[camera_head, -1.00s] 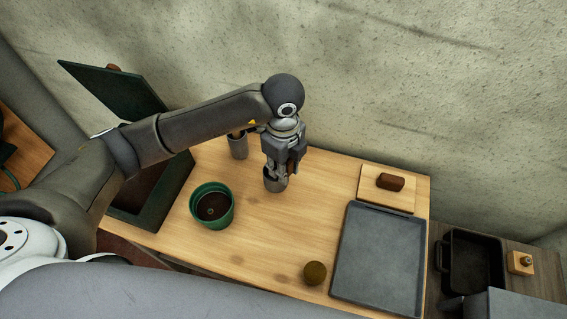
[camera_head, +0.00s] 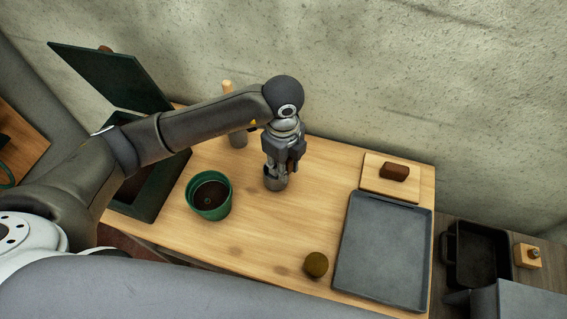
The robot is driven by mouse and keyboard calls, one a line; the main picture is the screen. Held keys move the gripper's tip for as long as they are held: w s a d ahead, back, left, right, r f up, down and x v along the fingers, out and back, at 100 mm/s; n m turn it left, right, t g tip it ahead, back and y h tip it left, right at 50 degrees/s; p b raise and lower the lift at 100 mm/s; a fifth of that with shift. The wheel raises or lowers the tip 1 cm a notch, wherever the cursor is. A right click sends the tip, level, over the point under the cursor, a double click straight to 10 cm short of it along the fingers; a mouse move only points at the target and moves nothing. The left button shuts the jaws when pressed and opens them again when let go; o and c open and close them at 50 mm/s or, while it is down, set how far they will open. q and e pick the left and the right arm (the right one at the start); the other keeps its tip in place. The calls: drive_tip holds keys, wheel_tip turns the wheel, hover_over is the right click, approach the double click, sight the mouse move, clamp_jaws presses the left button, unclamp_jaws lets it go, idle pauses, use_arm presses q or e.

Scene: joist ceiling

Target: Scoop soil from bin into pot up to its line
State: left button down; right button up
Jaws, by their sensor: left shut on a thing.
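A green pot (camera_head: 226,207) stands upright on the wooden table, with dark brown soil (camera_head: 209,194) inside. Its fill line cannot be made out. The dark green bin (camera_head: 177,188) is at the left with its lid (camera_head: 108,72) raised. My left arm covers much of the bin, so its contents are mostly hidden. My left gripper (camera_head: 275,171) points down, to the right of the pot and apart from it. It is shut on a small grey metal scoop (camera_head: 275,184), low over the table. Whether the scoop touches the table or holds soil cannot be told. My right gripper is out of view.
A grey metal cylinder (camera_head: 238,139) stands behind the arm, near a wooden handle (camera_head: 228,86). The table's middle is clear.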

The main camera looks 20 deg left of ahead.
use_arm(q)
drive_tip(key=shift+f+b, duration=0.45)
drive_tip(key=shift+f, duration=0.1)
drive_tip(key=c, duration=1.1)
unclamp_jaws()
drive_tip(key=shift+c, duration=0.2)
drive_tip(key=shift+r, duration=0.1)
wheel_tip(320, 180, up, 12)
drive_tip(key=shift+f, duration=0.1)
